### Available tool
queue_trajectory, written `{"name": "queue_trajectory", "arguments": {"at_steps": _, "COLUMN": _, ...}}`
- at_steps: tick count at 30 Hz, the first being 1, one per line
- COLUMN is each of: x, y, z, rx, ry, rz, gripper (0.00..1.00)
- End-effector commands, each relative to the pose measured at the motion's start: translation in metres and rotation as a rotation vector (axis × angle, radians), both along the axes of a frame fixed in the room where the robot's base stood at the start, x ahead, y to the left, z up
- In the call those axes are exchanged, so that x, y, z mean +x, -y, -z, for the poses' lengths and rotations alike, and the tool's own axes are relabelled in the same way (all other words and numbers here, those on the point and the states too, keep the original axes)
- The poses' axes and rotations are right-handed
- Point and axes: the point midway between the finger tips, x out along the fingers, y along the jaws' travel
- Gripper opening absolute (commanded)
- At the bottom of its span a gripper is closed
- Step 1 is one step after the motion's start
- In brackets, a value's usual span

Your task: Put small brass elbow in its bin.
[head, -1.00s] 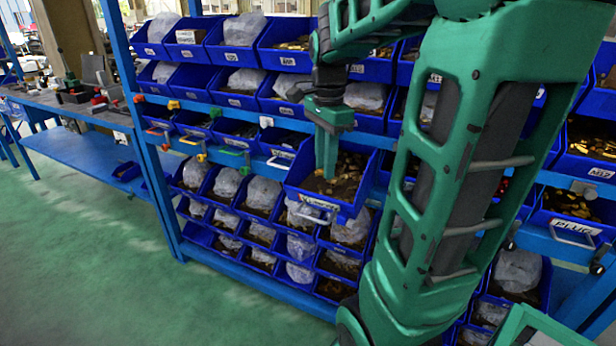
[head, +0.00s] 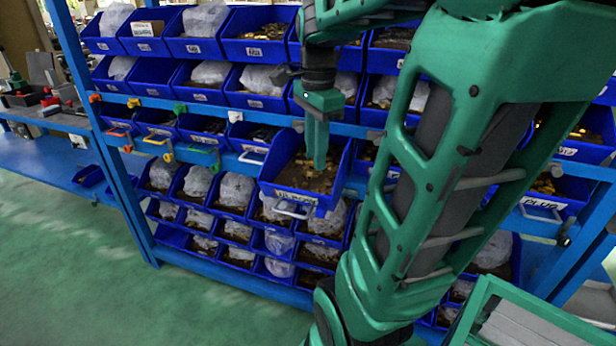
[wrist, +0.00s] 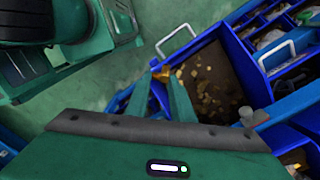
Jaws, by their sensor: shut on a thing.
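My gripper (head: 319,165) points down in front of or over a pulled-out blue bin (head: 268,188) with a handle and a label I cannot read clearly. In the wrist view, my gripper (wrist: 166,74) is shut on a small brass piece, the small brass elbow (wrist: 159,73), at its fingertips. The piece is too small to make out its shape, and I cannot tell it in the head view. The pulled-out bin also shows in the wrist view (wrist: 250,62), right of the fingers, with scattered brass pieces on its dark floor.
A blue rack (head: 75,65) holds rows of blue bins, many with plastic bags or brass parts. A bin labelled PLUG (head: 541,208) with a handle stands at the right. A bench (head: 45,165) is at the far left. Green floor (head: 60,290) is open at front left.

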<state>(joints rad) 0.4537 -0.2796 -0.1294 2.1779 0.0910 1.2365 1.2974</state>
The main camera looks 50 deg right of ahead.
Motion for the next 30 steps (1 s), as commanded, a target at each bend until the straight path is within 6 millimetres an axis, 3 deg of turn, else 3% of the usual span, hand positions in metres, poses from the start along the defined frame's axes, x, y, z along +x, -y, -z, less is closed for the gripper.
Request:
{"name": "queue_trajectory", "arguments": {"at_steps": 18, "x": 0.042, "y": 0.095, "z": 0.063, "rx": 0.001, "ry": -0.003, "rz": 0.009, "gripper": 0.00}}
{"name": "queue_trajectory", "arguments": {"at_steps": 25, "x": 0.046, "y": 0.104, "z": 0.073, "rx": 0.001, "ry": -0.003, "rz": 0.008, "gripper": 0.00}}
{"name": "queue_trajectory", "arguments": {"at_steps": 30, "x": 0.045, "y": 0.104, "z": 0.097, "rx": 0.003, "ry": -0.005, "rz": 0.009, "gripper": 0.00}}
